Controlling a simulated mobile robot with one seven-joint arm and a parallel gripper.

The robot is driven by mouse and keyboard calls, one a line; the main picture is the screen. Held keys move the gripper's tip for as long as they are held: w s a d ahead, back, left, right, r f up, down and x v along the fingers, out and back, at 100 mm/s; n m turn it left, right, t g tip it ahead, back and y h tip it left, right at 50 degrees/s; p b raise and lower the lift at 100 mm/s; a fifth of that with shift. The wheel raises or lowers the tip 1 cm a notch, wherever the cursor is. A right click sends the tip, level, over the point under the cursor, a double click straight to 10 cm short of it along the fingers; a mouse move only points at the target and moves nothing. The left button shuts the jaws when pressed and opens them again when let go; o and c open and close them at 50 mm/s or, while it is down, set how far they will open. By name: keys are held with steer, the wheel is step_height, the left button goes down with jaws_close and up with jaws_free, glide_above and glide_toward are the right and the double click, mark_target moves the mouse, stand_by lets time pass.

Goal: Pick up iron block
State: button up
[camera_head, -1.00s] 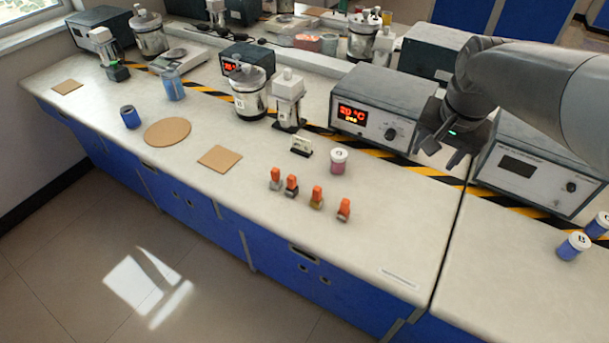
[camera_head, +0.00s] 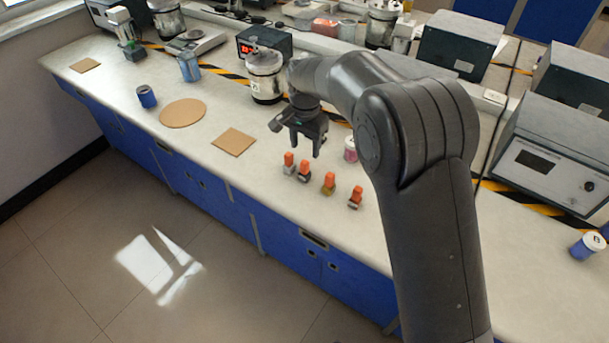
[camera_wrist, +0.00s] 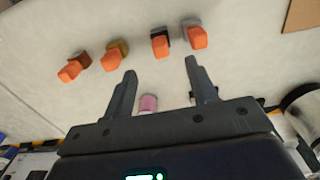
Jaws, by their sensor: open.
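Several small blocks with orange tops stand in a slanting row on the pale bench. In the head view, left to right, they are a light grey block (camera_head: 289,163), a dark block (camera_head: 304,172), a brass-coloured block (camera_head: 328,183) and a brownish block (camera_head: 355,197). In the wrist view the order is reversed: brownish (camera_wrist: 70,71), brass (camera_wrist: 110,60), dark (camera_wrist: 159,44), light grey (camera_wrist: 196,36). No label shows which is iron; the dark or grey one could be. My gripper (camera_head: 306,150) is open and empty above the bench, behind the row's left end. Its fingers (camera_wrist: 160,68) point towards the row.
A pink jar (camera_head: 350,150) stands behind the row, close to my arm. A square tan mat (camera_head: 233,142) and a round mat (camera_head: 182,113) lie left of my gripper. A lidded metal vessel (camera_head: 265,78) stands behind it. The bench front beside the blocks is clear.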

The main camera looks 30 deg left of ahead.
mark_target(304, 170)
step_height(304, 170, down, 11)
stand_by(0.6)
steer(key=shift+c, duration=0.3)
steer(key=c, duration=1.1)
steer(key=shift+a, duration=0.1)
steer(key=shift+r, duration=0.15)
